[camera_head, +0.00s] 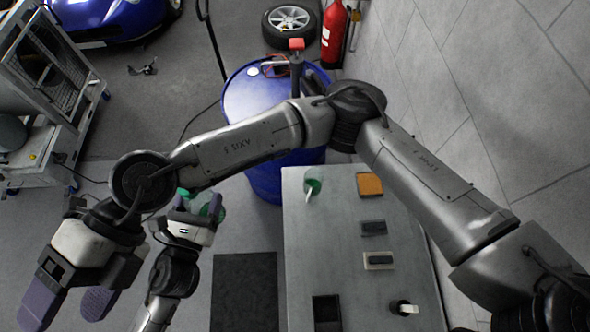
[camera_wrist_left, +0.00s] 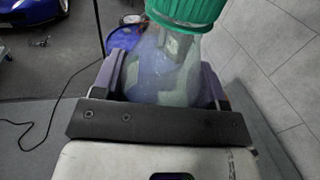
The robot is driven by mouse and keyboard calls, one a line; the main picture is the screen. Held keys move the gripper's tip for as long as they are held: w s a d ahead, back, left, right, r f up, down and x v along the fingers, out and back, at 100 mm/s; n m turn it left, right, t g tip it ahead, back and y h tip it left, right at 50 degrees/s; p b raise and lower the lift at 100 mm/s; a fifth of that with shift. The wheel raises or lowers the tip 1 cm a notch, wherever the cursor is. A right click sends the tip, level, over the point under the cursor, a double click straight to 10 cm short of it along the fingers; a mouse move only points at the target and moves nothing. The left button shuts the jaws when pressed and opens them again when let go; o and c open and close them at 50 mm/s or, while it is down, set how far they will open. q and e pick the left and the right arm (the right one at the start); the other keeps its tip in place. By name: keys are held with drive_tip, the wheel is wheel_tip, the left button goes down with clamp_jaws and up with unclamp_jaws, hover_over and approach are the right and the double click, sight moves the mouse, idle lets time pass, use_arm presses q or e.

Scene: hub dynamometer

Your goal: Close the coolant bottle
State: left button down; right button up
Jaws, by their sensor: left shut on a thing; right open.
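My left gripper (camera_head: 198,208) is shut on the coolant bottle (camera_wrist_left: 160,75). In the left wrist view the bottle is translucent and bluish, between the purple fingers. A green ribbed cap (camera_wrist_left: 187,10) is at the bottle's neck; its top is cut off by the picture edge, so I cannot tell how tightly it sits. In the head view only green parts of the bottle and cap (camera_head: 214,208) show behind the gripper. My right gripper (camera_head: 69,300) is open and empty, at the lower left of the head view, to the left of my left gripper.
A grey table (camera_head: 345,290) bears a green cup-like item (camera_head: 312,184), an orange block (camera_head: 369,184) and several small dark parts. A blue drum (camera_head: 245,100) stands behind it. A metal cage rack (camera_head: 50,75) is at the left. A black mat (camera_head: 245,290) lies left of the table.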

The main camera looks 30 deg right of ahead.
drive_tip(key=w+d+r+m+t+y, duration=0.35)
drive_tip(key=r+m+y, duration=0.3)
drive_tip(key=y, duration=0.35)
drive_tip(key=w+d+f+m+t, duration=0.2)
drive_tip(key=w+d+m+t, duration=0.35)
drive_tip(key=m+t, duration=0.95)
drive_tip(key=w+d+f+m+t+h, duration=0.3)
drive_tip(key=d+f+m+t+h, duration=0.1)
drive_tip(key=d+f+m+h, duration=0.3)
drive_tip(key=w+d+f+m+t+h, duration=0.3)
drive_tip(key=d+f+m+t+h, duration=0.25)
drive_tip(key=f+m+h, duration=0.2)
drive_tip(key=s+d+f+m+g+h, duration=0.2)
drive_tip(key=s+d+f+g+h, duration=0.15)
drive_tip(key=d+f, duration=0.4)
drive_tip(key=s+d+f+m+g+h, duration=0.1)
drive_tip(key=s+d+f+g+h, duration=0.3)
drive_tip(key=f, duration=0.6)
drive_tip(key=s+d+f+g, duration=0.4)
drive_tip(key=s+f, duration=0.1)
drive_tip(key=s, duration=0.3)
drive_tip(key=s+d+f+g+h, duration=0.1)
drive_tip(key=s+d+f+g, duration=0.3)
drive_tip(key=s, duration=0.5)
drive_tip(key=shift+s+d+f+m, duration=0.25)
drive_tip(key=shift+f+m, duration=0.1)
drive_tip(key=shift+m, duration=0.05)
